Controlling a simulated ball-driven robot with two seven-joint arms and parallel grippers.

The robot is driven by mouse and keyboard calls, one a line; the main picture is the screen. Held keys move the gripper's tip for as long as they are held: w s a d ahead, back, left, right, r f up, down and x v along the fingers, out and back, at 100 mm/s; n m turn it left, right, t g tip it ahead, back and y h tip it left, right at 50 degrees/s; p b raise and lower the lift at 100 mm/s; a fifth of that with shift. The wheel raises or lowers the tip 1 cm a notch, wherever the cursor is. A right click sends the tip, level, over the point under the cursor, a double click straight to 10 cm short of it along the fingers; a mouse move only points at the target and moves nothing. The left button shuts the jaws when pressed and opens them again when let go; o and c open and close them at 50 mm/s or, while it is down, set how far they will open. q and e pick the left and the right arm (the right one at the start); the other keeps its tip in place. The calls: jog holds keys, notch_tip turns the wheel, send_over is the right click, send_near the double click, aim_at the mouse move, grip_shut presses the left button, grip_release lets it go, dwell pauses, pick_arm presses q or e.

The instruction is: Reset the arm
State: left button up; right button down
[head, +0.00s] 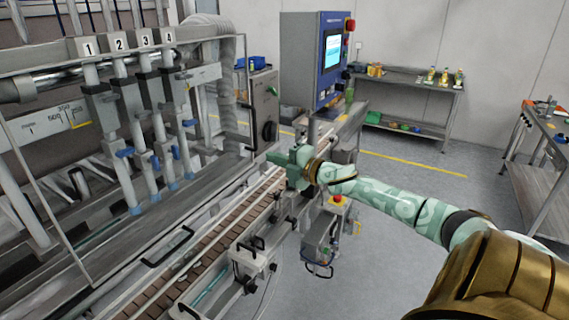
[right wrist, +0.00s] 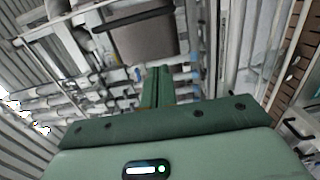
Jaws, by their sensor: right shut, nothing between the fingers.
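My right arm (head: 390,200) comes in from the lower right of the head view and reaches over the conveyor of the piston filler. My right gripper (head: 274,158) is at its end, just above the conveyor's far stretch and to the right of the numbered nozzles. In the right wrist view the two green fingers (right wrist: 157,88) are together with nothing between them. Behind them is machine framework, out of focus in part. Whether the fingertips touch any part of the machine cannot be told. My left gripper is not in view.
The conveyor (head: 190,255) runs diagonally beside the filler nozzles (head: 150,130). A control cabinet with a blue screen (head: 333,52) stands behind my gripper. A shelf table (head: 405,82) and a workbench (head: 540,170) stand farther back. The grey floor (head: 430,160) between them is clear.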

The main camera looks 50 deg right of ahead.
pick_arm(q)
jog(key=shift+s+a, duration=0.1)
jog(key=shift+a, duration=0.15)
pick_arm(e)
jog(key=s, duration=0.1)
jog(key=s+d, duration=0.1)
jog(key=shift+s, duration=0.35)
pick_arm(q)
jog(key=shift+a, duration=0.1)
pick_arm(e)
jog(key=shift+a, duration=0.2)
